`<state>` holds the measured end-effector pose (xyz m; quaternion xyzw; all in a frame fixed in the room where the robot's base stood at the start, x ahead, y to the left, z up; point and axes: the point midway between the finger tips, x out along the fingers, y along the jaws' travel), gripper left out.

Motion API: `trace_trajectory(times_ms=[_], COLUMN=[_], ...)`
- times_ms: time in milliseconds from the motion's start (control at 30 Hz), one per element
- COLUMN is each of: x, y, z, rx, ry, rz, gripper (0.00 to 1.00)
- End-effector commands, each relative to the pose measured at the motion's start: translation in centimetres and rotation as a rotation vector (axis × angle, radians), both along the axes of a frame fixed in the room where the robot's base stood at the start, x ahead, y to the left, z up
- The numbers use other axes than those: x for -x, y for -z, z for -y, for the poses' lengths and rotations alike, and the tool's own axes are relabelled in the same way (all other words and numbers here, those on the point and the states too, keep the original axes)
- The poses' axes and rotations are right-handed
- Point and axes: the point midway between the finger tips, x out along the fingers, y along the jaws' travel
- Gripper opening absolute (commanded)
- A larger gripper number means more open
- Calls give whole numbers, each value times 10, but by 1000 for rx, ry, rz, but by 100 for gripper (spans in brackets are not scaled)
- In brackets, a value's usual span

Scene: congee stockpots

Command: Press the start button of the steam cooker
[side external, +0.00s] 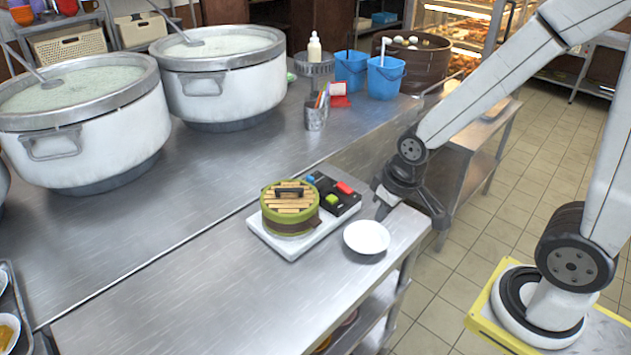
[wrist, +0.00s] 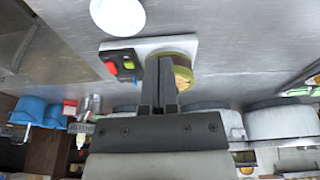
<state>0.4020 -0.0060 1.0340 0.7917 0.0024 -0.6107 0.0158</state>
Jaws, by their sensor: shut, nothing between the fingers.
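The steam cooker has a white base (side external: 292,250), a round green steamer with a slatted wooden lid (side external: 290,198), and a black control panel (side external: 322,190). The panel carries a red button (side external: 345,188), a green button (side external: 332,199) and a blue one (side external: 310,180). No label can be read on them. My gripper (side external: 382,212) is shut and empty, pointing down to the right of the panel, apart from it. In the wrist view the shut fingers (wrist: 159,62) cover part of the steamer (wrist: 183,72); the red button (wrist: 112,68) and green button (wrist: 129,65) show beside them.
A white bowl (side external: 366,237) sits near the cooker's right front corner, close to my gripper. A metal cup with utensils (side external: 315,119) stands behind the cooker. Large stockpots (side external: 225,85) stand at the back left, blue buckets (side external: 385,78) behind.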

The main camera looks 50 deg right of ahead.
Motion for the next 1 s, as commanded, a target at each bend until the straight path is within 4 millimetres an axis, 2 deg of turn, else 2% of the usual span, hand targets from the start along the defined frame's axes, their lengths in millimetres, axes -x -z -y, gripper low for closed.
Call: trace_trajectory(times_ms=[167, 700, 1000], x=[-25, -142, -190], y=[1, 8, 21], z=[14, 75, 100], rx=[50, 252, 311], ry=[-56, -409, -644], rz=[55, 326, 456], gripper=[0, 0, 0])
